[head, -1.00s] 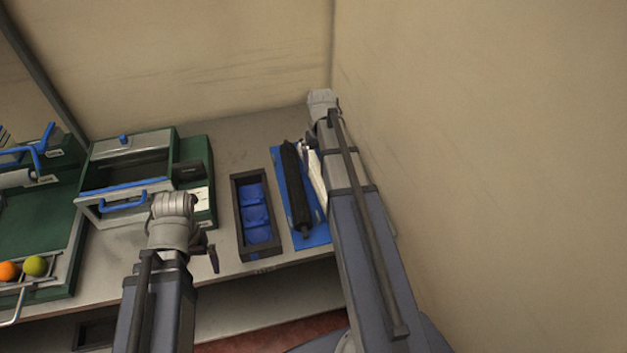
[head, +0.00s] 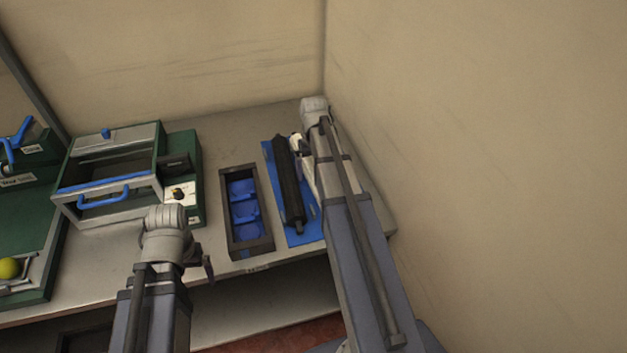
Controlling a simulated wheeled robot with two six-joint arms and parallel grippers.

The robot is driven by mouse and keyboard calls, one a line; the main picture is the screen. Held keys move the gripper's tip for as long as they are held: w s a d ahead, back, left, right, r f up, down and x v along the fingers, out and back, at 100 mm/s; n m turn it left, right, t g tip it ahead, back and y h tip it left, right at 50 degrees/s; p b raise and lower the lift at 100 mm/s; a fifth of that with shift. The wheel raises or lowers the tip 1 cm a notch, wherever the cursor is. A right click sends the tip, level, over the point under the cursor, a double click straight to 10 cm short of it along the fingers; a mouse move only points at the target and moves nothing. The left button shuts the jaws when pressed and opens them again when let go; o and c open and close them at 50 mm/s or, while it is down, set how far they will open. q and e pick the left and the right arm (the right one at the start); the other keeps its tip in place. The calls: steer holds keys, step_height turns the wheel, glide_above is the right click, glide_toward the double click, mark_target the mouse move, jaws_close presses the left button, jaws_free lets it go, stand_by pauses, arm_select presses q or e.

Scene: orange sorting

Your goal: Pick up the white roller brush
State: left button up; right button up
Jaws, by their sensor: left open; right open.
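A long white roller brush (head: 309,178) lies along the right of the blue mat, beside a black roller (head: 289,187). My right forearm covers much of the white brush. My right gripper (head: 302,152) is at the far end of the white brush, open, mostly hidden behind its own arm. I cannot tell if its fingers touch the brush. My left gripper (head: 207,266) is open, near the table's front edge, left of the dark box and away from the brushes. Only a dark part of it shows.
The blue mat (head: 271,160) lies under the black roller. A dark box (head: 228,196) with blue compartments stands left of it. A green and grey machine with a blue handle (head: 104,198) is further left. A wall (head: 470,170) closes off the right side.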

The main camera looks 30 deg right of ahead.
steer(key=shift+f, duration=0.25)
steer(key=c, duration=1.4)
steer(key=shift+o, duration=0.2)
steer(key=shift+r, duration=0.1)
step_height(320, 180, up, 10)
steer(key=p, duration=1)
